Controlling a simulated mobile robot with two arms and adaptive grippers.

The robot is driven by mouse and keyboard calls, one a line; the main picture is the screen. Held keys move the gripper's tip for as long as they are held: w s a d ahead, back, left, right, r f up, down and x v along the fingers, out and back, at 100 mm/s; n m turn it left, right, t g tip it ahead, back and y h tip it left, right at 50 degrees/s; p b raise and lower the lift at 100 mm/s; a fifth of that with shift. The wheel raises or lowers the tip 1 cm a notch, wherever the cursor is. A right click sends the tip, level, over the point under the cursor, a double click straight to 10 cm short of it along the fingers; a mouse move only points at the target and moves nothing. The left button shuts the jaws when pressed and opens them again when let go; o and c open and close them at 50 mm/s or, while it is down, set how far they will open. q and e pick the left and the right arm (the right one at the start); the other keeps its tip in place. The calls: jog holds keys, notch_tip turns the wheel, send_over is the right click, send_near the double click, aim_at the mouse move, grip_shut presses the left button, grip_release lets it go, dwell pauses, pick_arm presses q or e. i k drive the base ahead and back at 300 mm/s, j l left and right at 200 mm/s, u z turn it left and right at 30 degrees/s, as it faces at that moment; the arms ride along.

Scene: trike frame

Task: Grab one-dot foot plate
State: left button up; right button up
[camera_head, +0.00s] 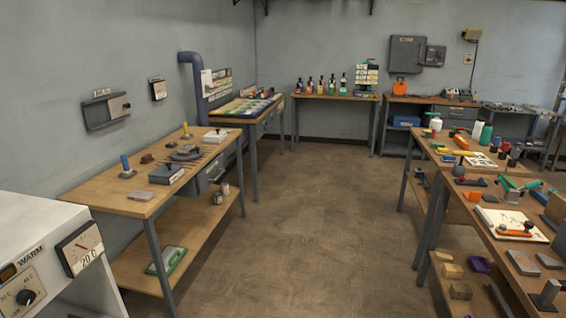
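I cannot pick out a foot plate with one dot for sure; any dot marks are too small to read from here. Neither of my grippers is in view.
A wooden bench (110,199) with tools stands at left, a white WARM cabinet (30,235) at near left. More benches line the back, including one with bottles (323,97). The brown floor (310,220) between the benches is clear.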

aim_at(186, 147)
jog(key=i+l, duration=0.2)
jog(key=i, duration=0.25)
jog(key=i+l+u, duration=0.1)
jog(key=i, duration=0.4)
jog(key=i+l+u, duration=0.1)
jog(key=i+l, duration=0.2)
jog(key=i, duration=0.15)
